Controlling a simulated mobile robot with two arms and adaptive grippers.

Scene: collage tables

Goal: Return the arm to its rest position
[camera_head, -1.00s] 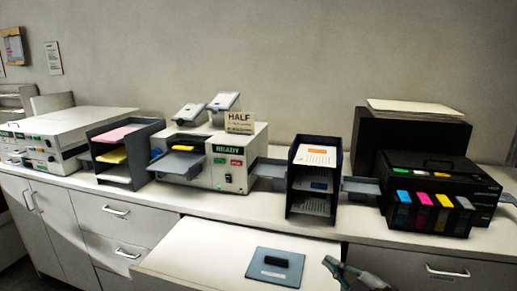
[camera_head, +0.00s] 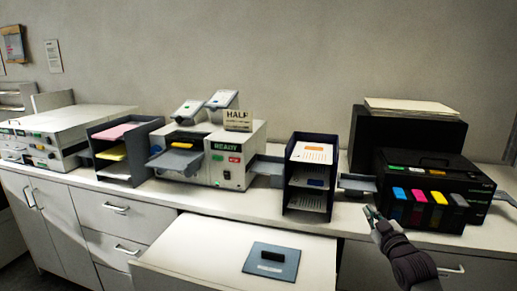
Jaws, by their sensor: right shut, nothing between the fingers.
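My right gripper (camera_head: 373,214) is in the lower right of the head view, with its dark arm coming up from the bottom edge. It is shut and empty. Its fingertips are in front of the counter's edge, below the small grey tray of the black printer (camera_head: 430,172) and to the right of the dark paper rack (camera_head: 311,218). I cannot tell whether it touches the counter. My left gripper is out of view.
A grey plate with a black handle (camera_head: 271,263) lies on the lower white table (camera_head: 200,256). A white READY machine (camera_head: 232,170) and another dark rack (camera_head: 124,155) stand on the white counter (camera_head: 240,203). Colour cartridges (camera_head: 417,205) front the printer.

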